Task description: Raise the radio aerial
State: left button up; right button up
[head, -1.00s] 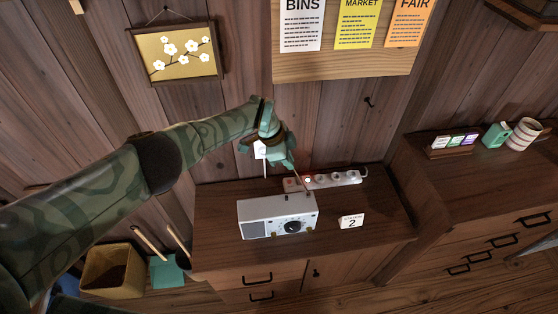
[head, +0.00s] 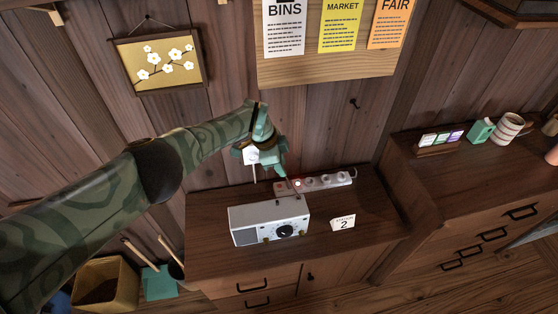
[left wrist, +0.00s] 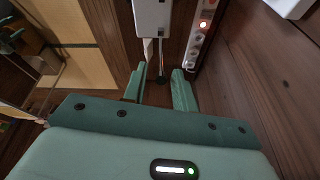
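The radio (head: 270,222) is a white-grey box with a dark dial, on top of the brown wooden cabinet (head: 375,235). My left gripper (head: 283,177) is above the radio's back right edge, pointing down. In the left wrist view its two green fingers (left wrist: 161,75) stand apart. A thin dark piece with a reddish part shows between or beyond them; I cannot tell for sure if it is the aerial. In the head view, a short thin line below the fingertips may be the aerial, mostly hidden by the gripper. My right gripper is not in view.
A white power strip (head: 325,180) with a red light lies behind the radio. A "2" card (head: 343,224) stands right of the radio.

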pick_arm(q)
jog(key=p+v, duration=0.4)
jog(key=v, duration=1.2)
jog(key=shift+a+r, duration=0.1)
